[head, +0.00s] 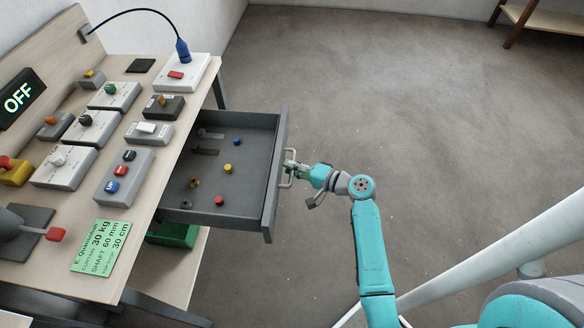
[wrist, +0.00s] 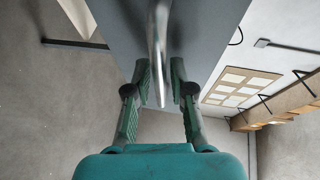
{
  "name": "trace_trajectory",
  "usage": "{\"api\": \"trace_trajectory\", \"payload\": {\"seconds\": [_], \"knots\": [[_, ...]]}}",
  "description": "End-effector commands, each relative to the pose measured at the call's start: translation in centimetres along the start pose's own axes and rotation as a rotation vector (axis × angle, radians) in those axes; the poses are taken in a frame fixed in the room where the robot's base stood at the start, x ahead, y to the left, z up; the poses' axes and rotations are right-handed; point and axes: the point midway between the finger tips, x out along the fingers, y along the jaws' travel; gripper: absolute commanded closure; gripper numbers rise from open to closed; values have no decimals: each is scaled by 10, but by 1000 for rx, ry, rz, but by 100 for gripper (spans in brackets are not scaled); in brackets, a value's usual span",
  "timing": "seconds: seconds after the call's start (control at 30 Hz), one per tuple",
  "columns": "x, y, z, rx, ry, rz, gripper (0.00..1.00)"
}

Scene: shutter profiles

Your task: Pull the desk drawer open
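The grey desk drawer (head: 268,190) stands pulled out from under the desk, its dark tray showing. A metal bar handle (head: 289,178) is on its front. My gripper (head: 291,166) is at this handle, in front of the drawer. In the wrist view the handle (wrist: 159,40) runs between the two green-padded fingers of my gripper (wrist: 161,82).
Small blue, yellow, red and brown knobs and dark flat pieces lie in the drawer tray. Control boxes, a green card (head: 100,248) and an OFF display (head: 18,97) are on the desk (head: 150,215). A green box (head: 174,234) sits below the drawer. The floor (head: 400,110) beyond is clear.

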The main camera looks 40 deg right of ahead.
Motion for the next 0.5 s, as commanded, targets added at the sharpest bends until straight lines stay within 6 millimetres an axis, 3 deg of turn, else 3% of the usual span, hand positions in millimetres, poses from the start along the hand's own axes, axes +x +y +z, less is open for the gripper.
{"api": "trace_trajectory", "payload": {"seconds": [0.17,0.5], "knots": [[-20,1,-1,1,4,0,77],[-84,1,-1,1,5,1,77]]}}
